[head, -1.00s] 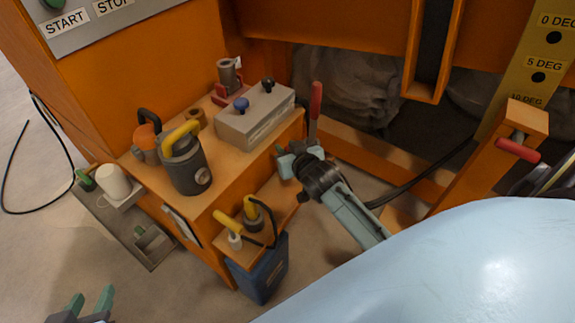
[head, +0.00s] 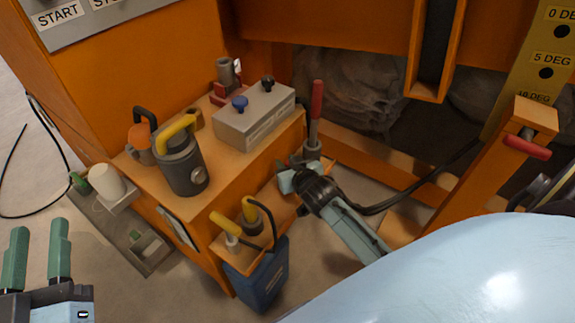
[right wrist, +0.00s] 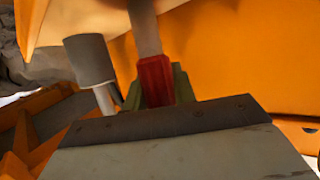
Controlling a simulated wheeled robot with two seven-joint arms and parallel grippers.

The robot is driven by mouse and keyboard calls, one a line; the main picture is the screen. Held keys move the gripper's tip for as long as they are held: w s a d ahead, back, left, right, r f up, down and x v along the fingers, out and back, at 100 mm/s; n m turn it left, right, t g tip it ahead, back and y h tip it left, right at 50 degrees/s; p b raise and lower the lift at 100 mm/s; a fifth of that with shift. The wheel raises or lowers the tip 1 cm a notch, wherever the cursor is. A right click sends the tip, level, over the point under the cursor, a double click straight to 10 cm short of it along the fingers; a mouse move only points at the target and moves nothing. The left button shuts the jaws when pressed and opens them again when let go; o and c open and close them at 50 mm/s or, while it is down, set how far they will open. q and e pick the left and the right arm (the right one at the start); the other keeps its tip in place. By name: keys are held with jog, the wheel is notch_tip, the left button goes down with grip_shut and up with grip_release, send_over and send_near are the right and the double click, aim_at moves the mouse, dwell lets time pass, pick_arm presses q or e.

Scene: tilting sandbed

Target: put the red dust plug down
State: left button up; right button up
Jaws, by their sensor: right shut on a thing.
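The red dust plug (right wrist: 156,80) shows in the right wrist view between the green fingers of my right gripper (right wrist: 157,88), which is shut on it. A pale grey stem (right wrist: 145,32) shows just beyond the plug; I cannot tell whether they touch. In the head view my right gripper (head: 286,178) is at the right edge of the orange cabinet's lower shelf, and the plug is hidden there. My left gripper (head: 39,240) is at the lower left, open and empty, its two green fingers pointing up.
The cabinet top (head: 218,160) carries a grey box with knobs (head: 254,115) and a yellow-handled grey canister (head: 181,165). A red-handled lever (head: 316,103) stands beside my right gripper. A blue container (head: 263,275) is below the shelf. A black cable (head: 425,183) runs to the right.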

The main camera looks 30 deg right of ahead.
pick_arm(q)
jog(key=shift+r, duration=0.1)
pick_arm(e)
jog(key=shift+f, duration=0.1)
jog(key=o, duration=0.9)
pick_arm(q)
jog(key=shift+s+r, duration=0.1)
jog(key=shift+r, duration=0.1)
pick_arm(e)
jog(key=shift+o, duration=0.2)
